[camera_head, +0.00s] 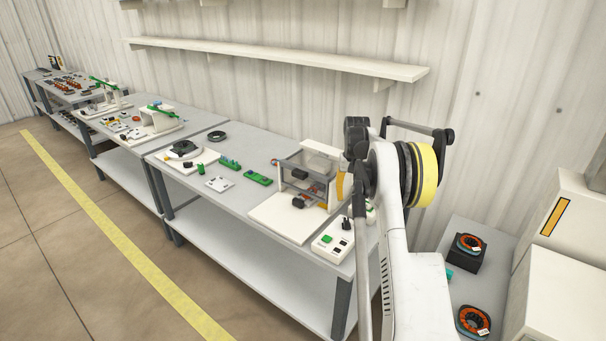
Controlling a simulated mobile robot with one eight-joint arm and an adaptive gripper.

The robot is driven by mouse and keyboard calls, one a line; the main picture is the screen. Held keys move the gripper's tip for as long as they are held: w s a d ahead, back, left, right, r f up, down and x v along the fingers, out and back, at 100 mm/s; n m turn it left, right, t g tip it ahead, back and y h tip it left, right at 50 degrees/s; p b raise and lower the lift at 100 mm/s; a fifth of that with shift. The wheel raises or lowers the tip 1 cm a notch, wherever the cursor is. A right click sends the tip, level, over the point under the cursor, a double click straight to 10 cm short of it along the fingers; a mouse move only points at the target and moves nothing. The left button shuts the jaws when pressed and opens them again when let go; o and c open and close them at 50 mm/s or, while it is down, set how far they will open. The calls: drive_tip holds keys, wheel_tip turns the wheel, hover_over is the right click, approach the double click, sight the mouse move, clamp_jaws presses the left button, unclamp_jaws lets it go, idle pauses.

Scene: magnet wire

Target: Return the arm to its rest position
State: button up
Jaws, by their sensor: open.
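My arm (400,235) rises at the right of the head view, in front of the workbench's right end. Its white link stands nearly upright, and a black and yellow joint (427,175) sits near its top. Dark parts of the arm show beside the joint, but I cannot make out any gripper fingers. The arm hides part of the bench and wall behind it.
A grey workbench (238,204) holds a clear-fronted machine (306,176), a white control box (334,240) and small green parts (257,178). More benches run to the far left. A wall shelf (270,56) hangs above. Orange-ringed coils (473,321) lie at right. The left floor is clear.

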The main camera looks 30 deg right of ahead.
drive_tip(key=s+a+r+n+t, duration=0.1)
drive_tip(key=s+a+r, duration=0.2)
drive_tip(key=a+r, duration=0.45)
drive_tip(key=s+a+r+n+t+h, duration=0.1)
drive_tip(key=s+a+r, duration=0.2)
drive_tip(key=a+r, duration=0.4)
drive_tip(key=s+a+r+n+t, duration=0.1)
drive_tip(key=s+a+r, duration=0.3)
drive_tip(key=a, duration=0.5)
drive_tip(key=s+a+f+n+t, duration=0.1)
drive_tip(key=s+a+t, duration=0.1)
drive_tip(key=s+a, duration=0.6)
drive_tip(key=s+a+f+n+t+y, duration=0.1)
drive_tip(key=s+a+f+n+t, duration=0.1)
drive_tip(key=s+a, duration=0.6)
drive_tip(key=s, duration=0.4)
drive_tip(key=shift+s+a+f, duration=0.2)
drive_tip(key=shift+s+a, duration=0.1)
